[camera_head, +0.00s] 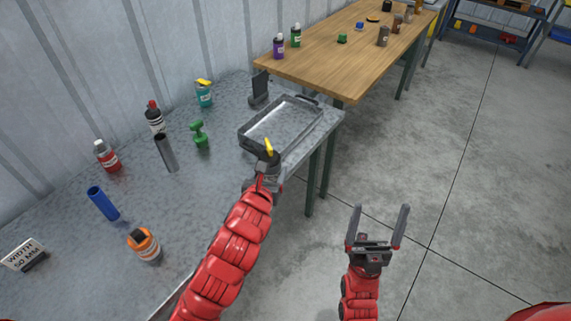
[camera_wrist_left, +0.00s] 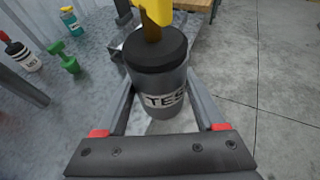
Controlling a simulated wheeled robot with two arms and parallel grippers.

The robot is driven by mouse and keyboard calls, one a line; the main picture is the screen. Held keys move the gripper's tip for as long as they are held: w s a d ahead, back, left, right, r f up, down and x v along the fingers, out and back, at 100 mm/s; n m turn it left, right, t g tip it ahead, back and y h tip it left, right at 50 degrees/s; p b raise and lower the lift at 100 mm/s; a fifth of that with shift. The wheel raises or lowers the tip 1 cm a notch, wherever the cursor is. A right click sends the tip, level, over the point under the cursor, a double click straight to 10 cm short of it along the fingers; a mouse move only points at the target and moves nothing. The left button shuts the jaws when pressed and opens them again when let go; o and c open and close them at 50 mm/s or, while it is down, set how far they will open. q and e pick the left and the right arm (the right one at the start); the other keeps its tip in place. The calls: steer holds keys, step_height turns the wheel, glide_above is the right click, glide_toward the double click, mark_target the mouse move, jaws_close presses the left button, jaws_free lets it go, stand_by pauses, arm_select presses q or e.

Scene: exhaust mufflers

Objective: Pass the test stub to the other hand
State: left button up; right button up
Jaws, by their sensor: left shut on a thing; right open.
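The test stub (camera_wrist_left: 160,75) is a grey cylinder with a black upper band, a brown and yellow top and a label reading "TES". My left gripper (camera_wrist_left: 158,95) is shut on it, one finger on each side. In the head view, its yellow tip (camera_head: 268,146) shows above my left gripper (camera_head: 263,168), close to the front edge of the tray; the gripper hides most of the stub there. My right gripper (camera_head: 380,210) is open and empty over the floor, lower right of the left one, fingers pointing up in the picture.
The grey table (camera_head: 70,240) holds a grey tube (camera_head: 166,153), a blue tube (camera_head: 103,204), a green part (camera_head: 199,134), an orange can (camera_head: 145,246), several bottles and a metal tray (camera_head: 247,143). A wooden table (camera_head: 325,62) stands behind.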

steer(key=w+d+f+m+g+h, duration=0.1)
steer(key=w+d+m+g+h, duration=0.2)
steer(key=w, duration=0.5)
steer(key=w+d+m+g+h, duration=0.2)
steer(key=w+d+g, duration=0.35)
steer(key=w, duration=0.25)
steer(key=w+a+f+n+g+y, duration=0.2)
steer(key=w+n+y, duration=0.1)
steer(key=w+y, duration=0.55)
steer(key=w+a+r+n+g+y, duration=0.3)
steer(key=a+n+g+y, duration=0.3)
steer(key=a+y, duration=0.4)
steer(key=s+a+n+g+y, duration=0.3)
steer(key=s+a+n+g, duration=0.6)
steer(key=s+a+n, duration=0.25)
steer(key=x, duration=1.1)
steer(key=shift+a, duration=0.3)
steer(key=shift+c, duration=0.3)
